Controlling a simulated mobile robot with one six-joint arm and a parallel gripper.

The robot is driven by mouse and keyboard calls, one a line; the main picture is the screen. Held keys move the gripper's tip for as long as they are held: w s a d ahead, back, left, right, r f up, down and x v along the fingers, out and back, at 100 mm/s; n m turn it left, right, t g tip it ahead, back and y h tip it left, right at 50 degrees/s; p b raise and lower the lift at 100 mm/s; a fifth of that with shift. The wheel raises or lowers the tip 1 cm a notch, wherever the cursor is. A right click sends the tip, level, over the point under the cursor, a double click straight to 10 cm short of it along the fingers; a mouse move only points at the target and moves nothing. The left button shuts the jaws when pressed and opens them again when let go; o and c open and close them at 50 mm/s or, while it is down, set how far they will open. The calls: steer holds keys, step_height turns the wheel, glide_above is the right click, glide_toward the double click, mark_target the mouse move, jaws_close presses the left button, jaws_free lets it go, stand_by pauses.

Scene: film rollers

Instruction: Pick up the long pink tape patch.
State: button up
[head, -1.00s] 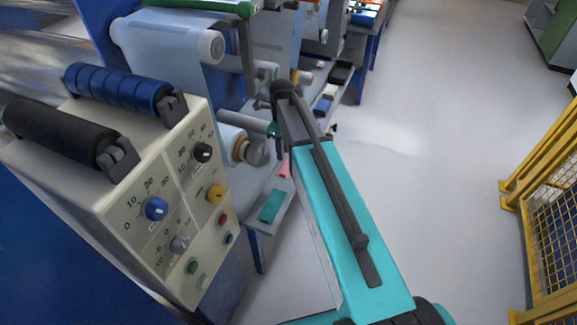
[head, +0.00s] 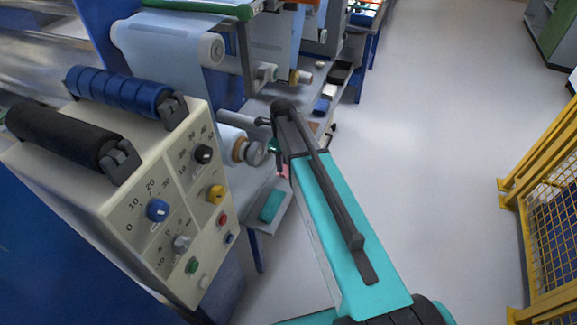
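A small pink patch (head: 284,172) shows on the grey shelf (head: 262,222) in the head view, mostly hidden behind my teal arm. A teal patch (head: 271,206) lies on the same shelf, nearer to me. My gripper (head: 273,150) is at the far end of the arm, above the shelf and close to the pink patch in the picture. It is small and largely hidden by the arm's end, so its fingers and any contact with the patch cannot be made out.
A control box (head: 165,205) with knobs and a blue roller (head: 118,92) stands at the left. Film rollers (head: 165,40) hang beside my arm. Small blocks (head: 322,106) lie on a farther shelf. A yellow fence (head: 545,200) stands at the right; the floor between is clear.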

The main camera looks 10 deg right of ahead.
steer(key=shift+a+f+p, duration=0.1)
steer(key=shift+f+p, duration=0.6)
steer(key=shift+f, duration=1.9)
steer(key=shift+c, duration=0.2)
jaws_close()
